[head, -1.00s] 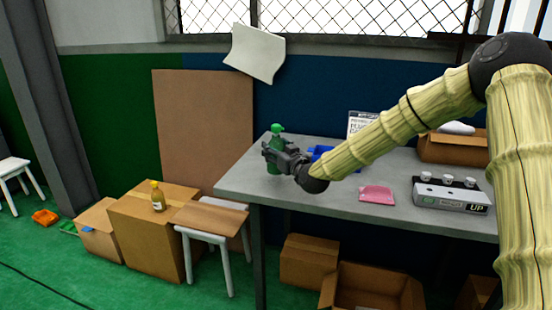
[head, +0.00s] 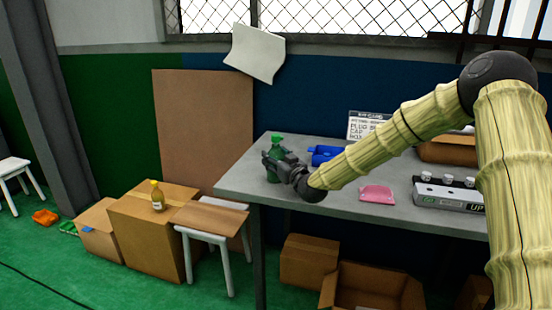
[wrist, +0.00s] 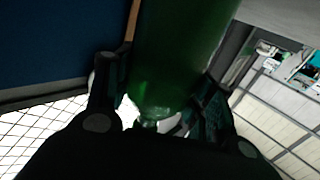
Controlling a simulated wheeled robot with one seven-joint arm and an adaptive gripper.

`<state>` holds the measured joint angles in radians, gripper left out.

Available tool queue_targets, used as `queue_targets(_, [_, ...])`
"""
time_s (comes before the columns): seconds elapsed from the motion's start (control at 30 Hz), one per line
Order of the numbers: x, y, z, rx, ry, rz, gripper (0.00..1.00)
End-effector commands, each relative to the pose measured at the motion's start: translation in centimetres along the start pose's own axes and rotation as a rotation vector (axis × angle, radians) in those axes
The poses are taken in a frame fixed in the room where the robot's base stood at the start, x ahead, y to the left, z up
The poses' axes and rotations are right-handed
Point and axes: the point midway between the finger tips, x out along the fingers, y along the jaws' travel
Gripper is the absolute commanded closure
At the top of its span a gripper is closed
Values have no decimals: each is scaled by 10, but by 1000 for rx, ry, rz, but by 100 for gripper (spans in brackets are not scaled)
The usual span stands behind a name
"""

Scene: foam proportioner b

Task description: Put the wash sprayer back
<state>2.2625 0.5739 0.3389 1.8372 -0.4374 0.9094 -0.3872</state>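The wash sprayer, a green bottle with a green spray head (head: 277,140), stands upright over the left end of the grey table (head: 242,180). My gripper (head: 275,163) is shut around its body from the right. In the wrist view the green bottle (wrist: 178,50) fills the space between the two dark fingers. Its lower part is partly hidden by the gripper in the head view. I cannot tell whether its base touches the tabletop.
A blue holder (head: 322,154), a sign card (head: 365,124), a pink cloth (head: 377,194) and a grey box with white knobs (head: 448,193) are on the table. A yellow bottle (head: 157,196) stands on a cardboard box (head: 147,232) at left.

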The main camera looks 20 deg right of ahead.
Motion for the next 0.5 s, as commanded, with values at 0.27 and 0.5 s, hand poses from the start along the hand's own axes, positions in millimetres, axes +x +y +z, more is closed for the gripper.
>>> queue_targets(0.27, [0,0,0,0,-1,0,25])
queue_targets(0.5, [0,0,-3,0,0,0,25])
